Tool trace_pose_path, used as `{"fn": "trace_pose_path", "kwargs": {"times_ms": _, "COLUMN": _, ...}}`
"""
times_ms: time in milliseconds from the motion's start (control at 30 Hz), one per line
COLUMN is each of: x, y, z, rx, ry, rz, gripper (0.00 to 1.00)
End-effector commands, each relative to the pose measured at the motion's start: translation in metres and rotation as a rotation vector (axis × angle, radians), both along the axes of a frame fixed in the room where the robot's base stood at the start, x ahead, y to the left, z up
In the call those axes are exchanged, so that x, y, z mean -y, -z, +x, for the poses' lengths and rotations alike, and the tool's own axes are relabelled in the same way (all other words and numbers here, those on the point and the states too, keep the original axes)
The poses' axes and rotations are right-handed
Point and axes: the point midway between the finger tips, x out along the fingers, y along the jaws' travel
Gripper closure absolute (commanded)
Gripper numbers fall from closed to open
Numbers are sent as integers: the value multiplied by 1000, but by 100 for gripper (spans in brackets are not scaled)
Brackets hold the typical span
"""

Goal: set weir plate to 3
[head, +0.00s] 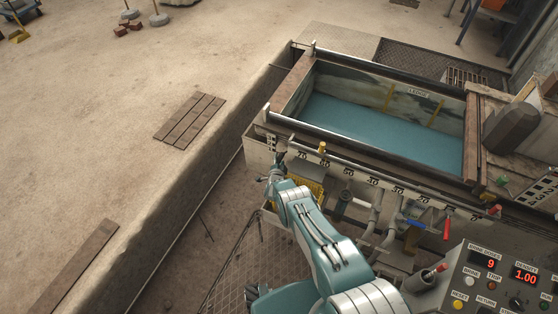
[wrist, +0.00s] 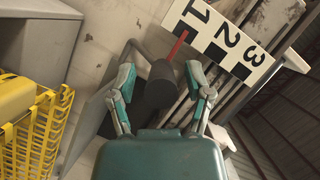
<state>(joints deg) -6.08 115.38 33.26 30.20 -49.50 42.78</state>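A white scale plate (wrist: 228,45) with black blocks and the numbers 1, 2 and 3 shows at the upper right of the wrist view. A thin red pointer (wrist: 178,46) has its tip at the scale's lower edge, near the 1. A dark rounded knob or handle end (wrist: 161,82) stands below the pointer, between my fingers. My gripper (wrist: 160,72) is open, with a finger on either side of the knob and visible gaps. In the head view my gripper (head: 276,165) is at the tank's left front corner; the knob and scale are not clear there. I cannot tell which part is the weir plate.
The tank (head: 380,118) holds blue-green water. Its front carries a marked strip, pipes and a red-handled valve (head: 446,229). A yellow basket (wrist: 38,125) is close at the left of the wrist view. A control panel (head: 500,280) stands at the lower right.

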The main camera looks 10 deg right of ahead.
Motion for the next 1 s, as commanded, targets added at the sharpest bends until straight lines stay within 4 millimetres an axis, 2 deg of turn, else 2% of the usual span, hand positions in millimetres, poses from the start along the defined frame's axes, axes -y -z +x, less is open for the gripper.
{"fn": "trace_pose_path", "kwargs": {"times_ms": 33, "x": 0, "y": 0, "z": 0, "rx": 0, "ry": 0, "rz": 0, "gripper": 68}}
{"fn": "trace_pose_path", "kwargs": {"times_ms": 67, "x": 0, "y": 0, "z": 0, "rx": 0, "ry": 0, "rz": 0, "gripper": 81}}
{"fn": "trace_pose_path", "kwargs": {"times_ms": 100, "x": 0, "y": 0, "z": 0, "rx": 0, "ry": 0, "rz": 0, "gripper": 99}}
{"fn": "trace_pose_path", "kwargs": {"times_ms": 367, "x": 0, "y": -1, "z": 0, "rx": -1, "ry": 1, "rz": 0, "gripper": 100}}
{"fn": "trace_pose_path", "kwargs": {"times_ms": 467, "x": 0, "y": -7, "z": 2, "rx": 0, "ry": 2, "rz": 0, "gripper": 100}}
{"fn": "trace_pose_path", "kwargs": {"times_ms": 1000, "x": 1, "y": -72, "z": 4, "rx": 10, "ry": 3, "rz": 0, "gripper": 100}}
